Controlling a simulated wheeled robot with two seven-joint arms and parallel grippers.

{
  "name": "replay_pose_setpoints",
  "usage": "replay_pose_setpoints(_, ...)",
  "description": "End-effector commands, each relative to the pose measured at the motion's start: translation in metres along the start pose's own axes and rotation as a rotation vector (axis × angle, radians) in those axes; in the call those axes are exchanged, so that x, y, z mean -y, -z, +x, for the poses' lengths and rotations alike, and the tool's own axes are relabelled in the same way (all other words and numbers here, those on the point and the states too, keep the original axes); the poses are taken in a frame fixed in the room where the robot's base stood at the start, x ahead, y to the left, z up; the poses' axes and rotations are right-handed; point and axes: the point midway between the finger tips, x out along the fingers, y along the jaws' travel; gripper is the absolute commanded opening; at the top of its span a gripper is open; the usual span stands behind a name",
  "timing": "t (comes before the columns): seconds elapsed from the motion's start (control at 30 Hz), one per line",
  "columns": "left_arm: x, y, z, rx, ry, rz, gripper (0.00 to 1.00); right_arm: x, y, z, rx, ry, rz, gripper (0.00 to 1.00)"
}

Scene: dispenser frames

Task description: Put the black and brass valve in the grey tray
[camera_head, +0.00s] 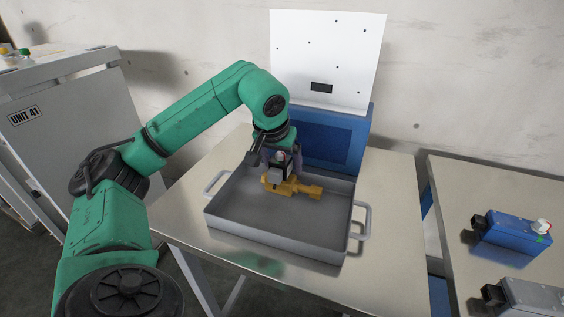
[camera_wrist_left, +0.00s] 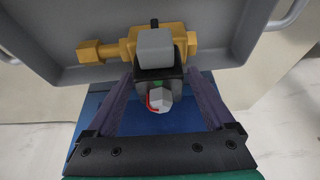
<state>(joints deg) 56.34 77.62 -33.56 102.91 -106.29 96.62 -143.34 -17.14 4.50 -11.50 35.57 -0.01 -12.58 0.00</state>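The black and brass valve (camera_head: 291,187) is over the far part of the grey tray (camera_head: 266,239), within its rim in the head view. I cannot tell whether it touches the tray floor. My left gripper (camera_head: 281,167) comes down from above at the valve's black part. In the left wrist view, the two fingers (camera_wrist_left: 159,76) lie close against both sides of the valve's black body (camera_wrist_left: 172,76). Its brass arm (camera_wrist_left: 98,51) points left there, and a white knob with a red mark (camera_wrist_left: 158,99) faces the wrist. My right gripper is not in view.
A blue dispenser (camera_head: 326,148) with a white back panel (camera_head: 330,60) stands right behind the tray. A side table (camera_head: 470,185) at right holds a blue unit (camera_head: 510,232) and a grey unit (camera_head: 530,297). A grey cabinet (camera_head: 70,120) stands at left.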

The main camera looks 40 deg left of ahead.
Motion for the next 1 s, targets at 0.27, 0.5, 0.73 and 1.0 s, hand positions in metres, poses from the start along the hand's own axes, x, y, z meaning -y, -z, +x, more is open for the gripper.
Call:
replay_pose_setpoints(0.27,0.0,0.002,-0.005,-0.002,-0.001,0.0,0.87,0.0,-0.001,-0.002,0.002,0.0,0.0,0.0)
replay_pose_setpoints(0.5,-0.001,0.003,-0.061,-0.007,-0.004,0.002,0.87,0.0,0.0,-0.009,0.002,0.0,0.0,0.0)
replay_pose_setpoints(0.73,-0.001,0.003,-0.115,-0.003,-0.002,0.0,0.87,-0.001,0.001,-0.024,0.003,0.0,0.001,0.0)
replay_pose_setpoints(1.0,0.0,0.001,-0.122,0.0,0.0,0.0,0.87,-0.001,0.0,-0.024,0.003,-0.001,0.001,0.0)
